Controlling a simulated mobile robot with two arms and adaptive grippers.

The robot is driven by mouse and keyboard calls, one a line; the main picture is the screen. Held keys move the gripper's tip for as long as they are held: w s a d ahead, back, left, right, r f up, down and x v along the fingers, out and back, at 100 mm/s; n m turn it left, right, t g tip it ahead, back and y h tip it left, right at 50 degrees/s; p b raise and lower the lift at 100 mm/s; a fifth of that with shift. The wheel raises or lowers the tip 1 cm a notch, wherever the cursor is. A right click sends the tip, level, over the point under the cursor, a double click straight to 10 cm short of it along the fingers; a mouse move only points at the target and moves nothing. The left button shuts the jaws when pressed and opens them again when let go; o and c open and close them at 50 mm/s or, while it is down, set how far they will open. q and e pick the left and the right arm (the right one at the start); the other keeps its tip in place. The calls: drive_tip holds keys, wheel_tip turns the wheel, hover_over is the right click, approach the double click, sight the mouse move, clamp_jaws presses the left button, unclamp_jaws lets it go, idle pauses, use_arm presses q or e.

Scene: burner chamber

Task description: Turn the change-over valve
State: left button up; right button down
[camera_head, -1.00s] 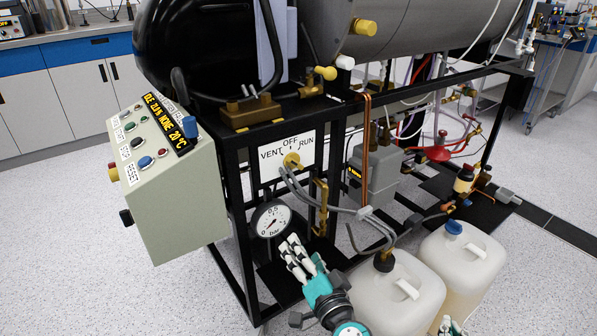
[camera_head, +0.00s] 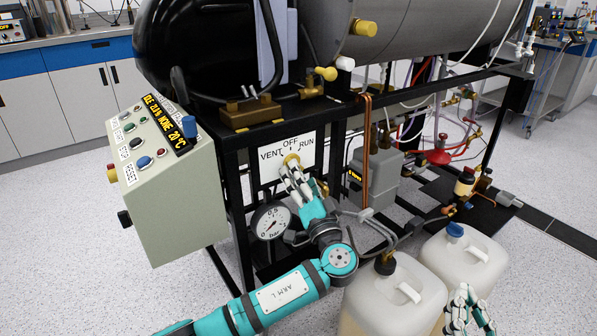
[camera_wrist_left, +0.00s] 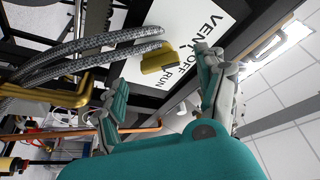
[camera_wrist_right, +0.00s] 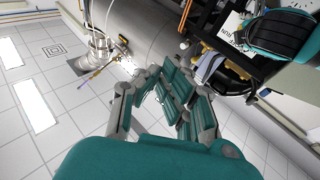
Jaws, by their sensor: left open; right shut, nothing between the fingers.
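The change-over valve is a yellow brass knob (camera_head: 291,160) on a white plate (camera_head: 307,147) marked VENT, OFF and RUN, on the front of the black frame. In the left wrist view the knob (camera_wrist_left: 158,62) lies just beyond and between the fingers of my open left gripper (camera_wrist_left: 160,95), with hoses running toward it. In the head view my left gripper (camera_head: 296,183) reaches up to the knob from below and covers part of it. I cannot tell whether the fingers touch it. My right gripper (camera_head: 463,308) is shut and empty at the lower right, in front of the jugs.
A round pressure gauge (camera_head: 271,221) sits close left of my left gripper. A control box (camera_head: 168,190) stands further left. Two white plastic jugs (camera_head: 380,292) (camera_head: 470,258) stand on the floor at right. Grey hoses (camera_head: 372,222) run beside the left hand.

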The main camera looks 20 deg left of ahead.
use_arm(q)
drive_tip(key=x, duration=0.3)
drive_tip(key=shift+w+a, duration=0.1)
drive_tip(key=shift+w, duration=0.05)
use_arm(e)
drive_tip(key=shift+s+a+r+t+y, duration=0.15)
drive_tip(key=shift+r+t, duration=0.1)
drive_tip(key=shift+r, duration=0.2)
drive_tip(key=shift+s+d+r+t+y, duration=0.15)
drive_tip(key=shift+r+t, duration=0.1)
drive_tip(key=shift+r, duration=0.15)
drive_tip(key=shift+a, duration=0.1)
use_arm(q)
drive_tip(key=c, duration=1.2)
